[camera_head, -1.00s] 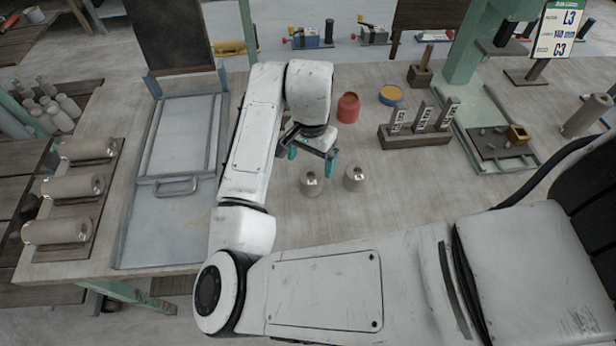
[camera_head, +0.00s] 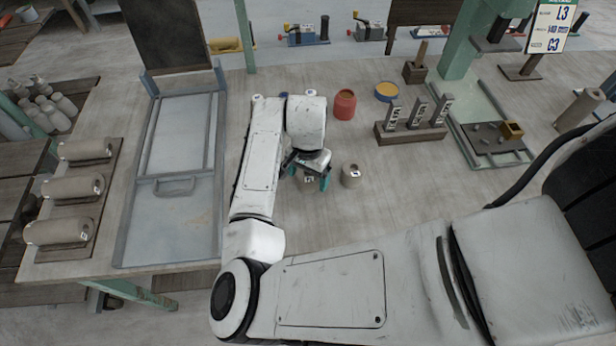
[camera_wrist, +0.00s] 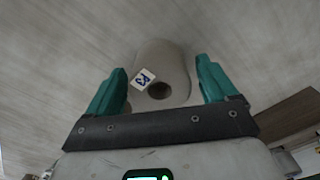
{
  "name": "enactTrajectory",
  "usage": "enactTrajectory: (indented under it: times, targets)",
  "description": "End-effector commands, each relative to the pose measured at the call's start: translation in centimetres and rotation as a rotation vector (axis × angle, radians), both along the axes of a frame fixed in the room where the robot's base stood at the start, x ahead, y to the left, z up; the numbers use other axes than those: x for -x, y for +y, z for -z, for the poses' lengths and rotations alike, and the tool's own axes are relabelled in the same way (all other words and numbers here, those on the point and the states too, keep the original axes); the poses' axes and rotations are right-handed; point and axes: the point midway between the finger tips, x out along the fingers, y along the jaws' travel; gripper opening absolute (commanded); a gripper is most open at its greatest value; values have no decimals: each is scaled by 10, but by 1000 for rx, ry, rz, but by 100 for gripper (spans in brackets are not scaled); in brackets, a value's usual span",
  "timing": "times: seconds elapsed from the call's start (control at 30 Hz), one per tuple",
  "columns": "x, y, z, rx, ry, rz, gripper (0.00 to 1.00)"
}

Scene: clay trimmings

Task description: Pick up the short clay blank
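The fingers are spread wide, with a visible gap on each side of the blank.
A red jar (camera_head: 344,105) and a yellow-topped dish (camera_head: 388,91) stand behind. A dark block with labelled uprights (camera_head: 410,135) is to the right. A metal tray (camera_head: 170,235) and a rack of longer clay cylinders (camera_head: 72,188) are left. The bench front is largely clear.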

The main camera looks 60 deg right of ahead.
Motion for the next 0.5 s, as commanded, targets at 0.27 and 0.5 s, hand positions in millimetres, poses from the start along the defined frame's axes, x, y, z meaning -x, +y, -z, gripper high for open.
enactTrajectory:
  times: [0.27, 0.5]
  targets:
    - [0, 0, 0, 0, 0, 0, 58]
    - [0, 0, 0, 0, 0, 0, 36]
